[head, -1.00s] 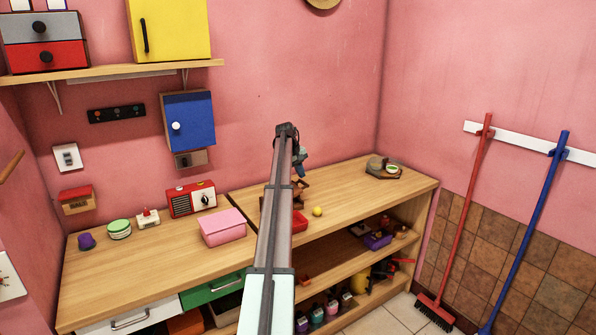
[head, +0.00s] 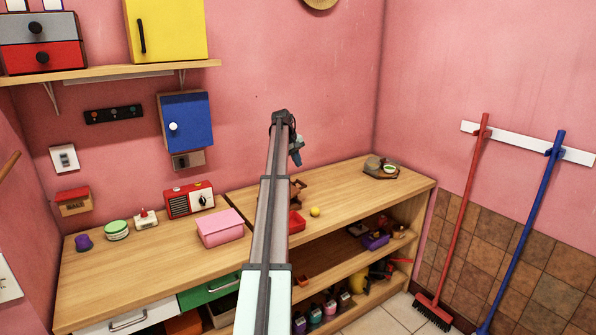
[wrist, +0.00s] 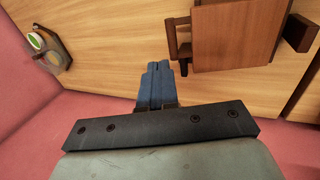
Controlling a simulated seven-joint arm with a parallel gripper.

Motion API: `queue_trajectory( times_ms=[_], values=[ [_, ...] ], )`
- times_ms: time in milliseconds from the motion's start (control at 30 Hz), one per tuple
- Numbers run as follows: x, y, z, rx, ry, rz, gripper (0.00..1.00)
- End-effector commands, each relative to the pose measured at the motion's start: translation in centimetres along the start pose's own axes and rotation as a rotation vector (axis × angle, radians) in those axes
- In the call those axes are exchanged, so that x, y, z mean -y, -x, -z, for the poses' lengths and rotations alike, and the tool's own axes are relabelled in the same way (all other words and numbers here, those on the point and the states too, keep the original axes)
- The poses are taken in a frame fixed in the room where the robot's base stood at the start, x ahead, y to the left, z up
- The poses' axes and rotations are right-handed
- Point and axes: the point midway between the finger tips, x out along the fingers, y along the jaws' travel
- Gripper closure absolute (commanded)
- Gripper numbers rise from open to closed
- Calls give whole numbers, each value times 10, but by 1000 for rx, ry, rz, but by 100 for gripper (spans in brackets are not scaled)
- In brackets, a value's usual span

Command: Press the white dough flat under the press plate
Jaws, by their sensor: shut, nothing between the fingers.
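My gripper (head: 296,155) is shut and empty, raised above the worktop beside the wall. Its blue fingers (wrist: 156,80) are together in the wrist view. A brown wooden device (wrist: 232,35), which looks like the press, has a flat square plate and a side handle. It stands to the right of the fingertips in the wrist view, apart from them. In the head view, the brown device (head: 297,187) is partly hidden behind my arm. I cannot make out the white dough in either view; whether it is under the plate cannot be told.
A grey-brown stand with a green-and-white disc (head: 382,168) is at the worktop's right end. A yellow ball (head: 315,211) and red tray (head: 297,222) lie near the front edge. A pink box (head: 220,228) is left of my arm.

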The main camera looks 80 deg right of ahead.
Motion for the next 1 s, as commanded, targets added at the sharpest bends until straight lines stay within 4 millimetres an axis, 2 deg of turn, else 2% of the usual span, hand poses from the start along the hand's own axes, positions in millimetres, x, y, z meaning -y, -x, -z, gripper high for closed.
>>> queue_trajectory(
  times_ms=[100,300,500,833,933,1000],
  values=[
    [-7,25,1,-1,-1,-1,100],
    [-16,58,1,-1,-1,-1,100],
    [-20,76,0,1,0,0,100],
    [-22,81,-1,2,0,0,100],
    [-22,70,-8,15,-8,-4,100],
    [-23,52,-21,37,-21,-10,100]
  ],
)
